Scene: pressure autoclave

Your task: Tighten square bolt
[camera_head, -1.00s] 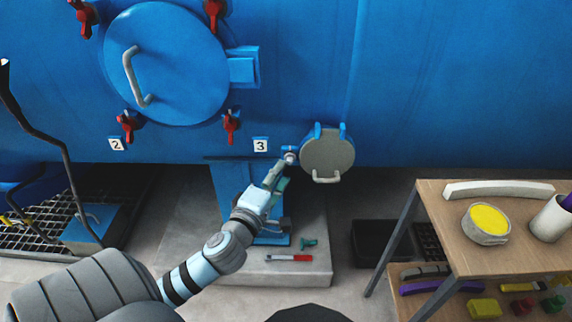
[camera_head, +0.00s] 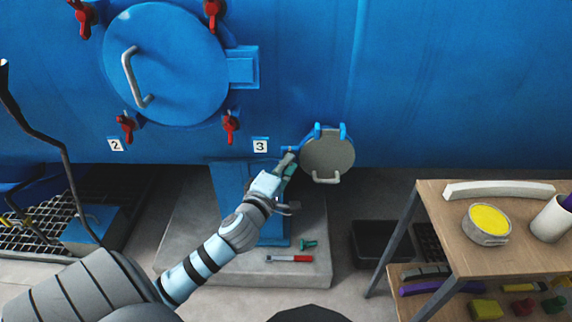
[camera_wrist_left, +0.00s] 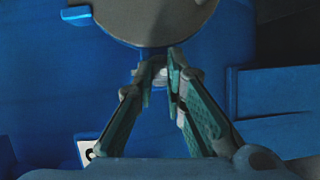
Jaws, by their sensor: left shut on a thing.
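My left gripper (camera_head: 288,165) reaches in from the lower left to the blue vessel wall, just left of a small round grey hatch (camera_head: 328,155). In the left wrist view the fingertips (camera_wrist_left: 159,75) are closed on a small pale metal piece, the square bolt (camera_wrist_left: 160,73), just below the hatch's grey disc (camera_wrist_left: 155,20). The fingers cover most of the bolt, so its seating cannot be told. In the head view the gripper hides it. My right gripper is not in view.
A large round blue door (camera_head: 166,65) with red clamps is at the upper left. A red-handled tool (camera_head: 289,259) and a small green piece (camera_head: 308,244) lie on the concrete plinth (camera_head: 240,275). A wooden table (camera_head: 440,225) stands at the right.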

